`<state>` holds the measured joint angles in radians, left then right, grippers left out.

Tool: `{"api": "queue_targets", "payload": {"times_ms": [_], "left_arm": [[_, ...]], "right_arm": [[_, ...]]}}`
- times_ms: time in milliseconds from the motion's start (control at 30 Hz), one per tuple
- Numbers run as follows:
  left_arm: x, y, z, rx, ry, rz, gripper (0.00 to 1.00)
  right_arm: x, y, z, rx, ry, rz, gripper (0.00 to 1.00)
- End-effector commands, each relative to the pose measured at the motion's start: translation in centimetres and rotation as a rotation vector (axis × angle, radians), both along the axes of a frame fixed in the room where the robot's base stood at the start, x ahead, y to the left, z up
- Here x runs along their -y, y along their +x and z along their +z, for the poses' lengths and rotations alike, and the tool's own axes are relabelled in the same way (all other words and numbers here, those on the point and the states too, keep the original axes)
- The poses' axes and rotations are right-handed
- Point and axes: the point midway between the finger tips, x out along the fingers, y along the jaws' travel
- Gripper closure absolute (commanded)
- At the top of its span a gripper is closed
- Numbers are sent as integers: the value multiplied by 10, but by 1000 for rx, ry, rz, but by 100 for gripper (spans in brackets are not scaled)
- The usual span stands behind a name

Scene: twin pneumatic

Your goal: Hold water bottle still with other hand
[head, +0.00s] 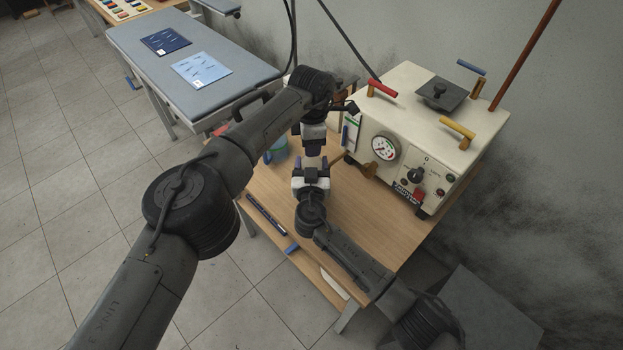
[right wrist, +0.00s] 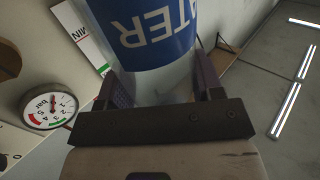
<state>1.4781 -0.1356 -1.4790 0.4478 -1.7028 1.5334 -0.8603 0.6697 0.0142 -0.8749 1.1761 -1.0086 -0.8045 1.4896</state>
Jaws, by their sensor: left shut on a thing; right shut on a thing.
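The water bottle (right wrist: 152,28) fills the upper middle of the right wrist view, with a blue label and white letters that end in "ATER". My right gripper (right wrist: 158,92) is shut around its clear part, one finger on each side. In the head view only a small pale part of the bottle (head: 314,162) shows between my two grippers. My left gripper (head: 313,147) comes in from the far side and is shut at the bottle. Its exact grip point is hidden. My right gripper (head: 312,167) holds from the near side, over the wooden table.
A cream machine (head: 425,115) with a gauge (head: 384,148), knobs and colored handles stands close to the right. The wooden table (head: 365,220) has bare room in front of it. A dark strip (head: 266,217) lies along the table's left edge. A padded bench (head: 215,60) stands behind.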

Motion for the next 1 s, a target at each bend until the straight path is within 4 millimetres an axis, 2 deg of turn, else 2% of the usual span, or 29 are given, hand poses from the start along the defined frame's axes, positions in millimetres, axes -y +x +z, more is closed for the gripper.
{"api": "queue_targets", "payload": {"times_ms": [300, 500, 567, 700, 733, 967, 1000], "left_arm": [[-1, 1, 0, 2, 2, -647, 96], [-1, 0, 0, 3, 0, -1004, 96], [-1, 0, 0, 3, 1, -1062, 96], [-1, 0, 0, 3, 0, -1052, 96], [0, 0, 0, 3, 0, -1052, 65], [0, 0, -1, 2, 0, -1051, 43], [0, 0, -1, 2, 0, -1051, 43]], "right_arm": [[0, 0, -1, -1, 0, 0, 100], [0, 0, -1, -1, 0, 0, 100], [0, 0, 0, -1, 0, 0, 100], [0, 0, -1, 0, 0, 0, 100], [0, 0, -1, 0, 0, 0, 100], [0, 0, 0, -1, 0, 0, 100], [0, 0, 0, -1, 0, 0, 100]]}}
